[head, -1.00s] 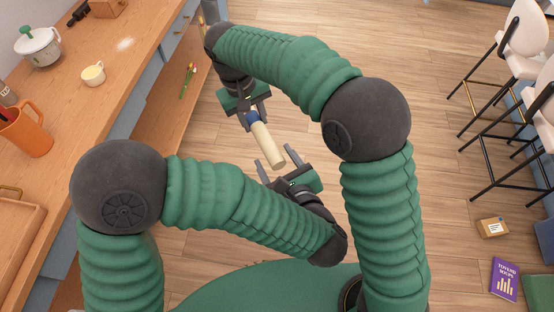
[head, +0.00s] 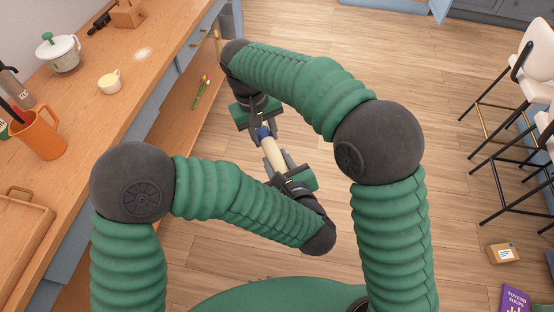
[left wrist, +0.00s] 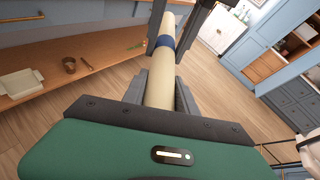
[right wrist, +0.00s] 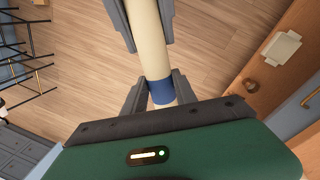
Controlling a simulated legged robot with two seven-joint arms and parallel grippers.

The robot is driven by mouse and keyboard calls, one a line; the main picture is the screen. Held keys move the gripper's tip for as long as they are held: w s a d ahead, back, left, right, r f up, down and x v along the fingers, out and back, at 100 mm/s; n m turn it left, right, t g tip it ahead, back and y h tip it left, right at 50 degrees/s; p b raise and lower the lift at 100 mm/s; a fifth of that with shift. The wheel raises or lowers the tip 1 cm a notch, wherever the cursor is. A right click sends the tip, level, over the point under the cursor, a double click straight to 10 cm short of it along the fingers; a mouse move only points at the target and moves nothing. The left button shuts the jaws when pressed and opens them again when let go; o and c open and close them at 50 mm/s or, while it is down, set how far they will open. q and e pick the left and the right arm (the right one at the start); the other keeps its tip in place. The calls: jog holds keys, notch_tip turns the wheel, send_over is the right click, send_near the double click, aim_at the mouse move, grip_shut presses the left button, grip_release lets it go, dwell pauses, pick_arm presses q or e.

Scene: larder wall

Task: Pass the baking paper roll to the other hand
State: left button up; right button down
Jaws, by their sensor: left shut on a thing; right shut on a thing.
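The baking paper roll (head: 273,152) is a long cream tube with a blue band, held in the air between my two grippers. My right gripper (head: 262,133) is shut on it at the blue band, at the far end in the head view. My left gripper (head: 275,167) is shut on the plain near end. In the left wrist view the roll (left wrist: 160,88) runs between the left fingers, with the other gripper's dark fingers beyond. In the right wrist view the roll (right wrist: 149,50) runs from the right fingers at the blue band to the left fingers.
Bar stools (head: 525,110) and a small box (head: 502,252) stand right. Floor between is clear.

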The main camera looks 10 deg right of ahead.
pick_arm(q)
grip_shut()
pick_arm(e)
jog(key=c, duration=0.9)
grip_release()
